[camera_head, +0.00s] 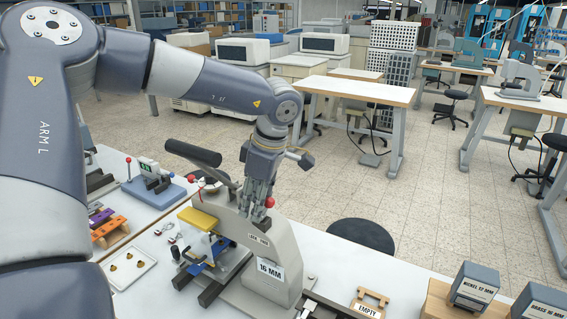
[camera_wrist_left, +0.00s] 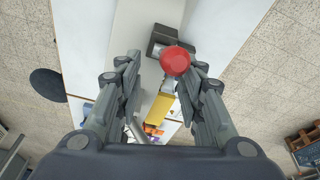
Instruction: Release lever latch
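The grey press (camera_head: 262,239) stands on the white table, with a "16 MM" label, a yellow block (camera_head: 198,219) and a long black lever handle (camera_head: 194,152). A red ball knob (camera_head: 269,202) shows at the top of the press, beside my left fingers. My left gripper (camera_head: 257,200) points down over the press top. In the left wrist view its fingers are spread open, and the red knob (camera_wrist_left: 175,60) appears between them, closer to the right finger. I cannot tell whether that finger touches it. The knob's stem is mostly hidden. My right gripper is in neither view.
A smaller blue-based device (camera_head: 155,185), a purple and orange rack (camera_head: 108,228) and a white tray (camera_head: 130,267) lie left of the press. A wooden "EMPTY" stand (camera_head: 369,303) and labelled grey blocks (camera_head: 474,286) stand to the right. A dark stool (camera_head: 362,234) is behind the table.

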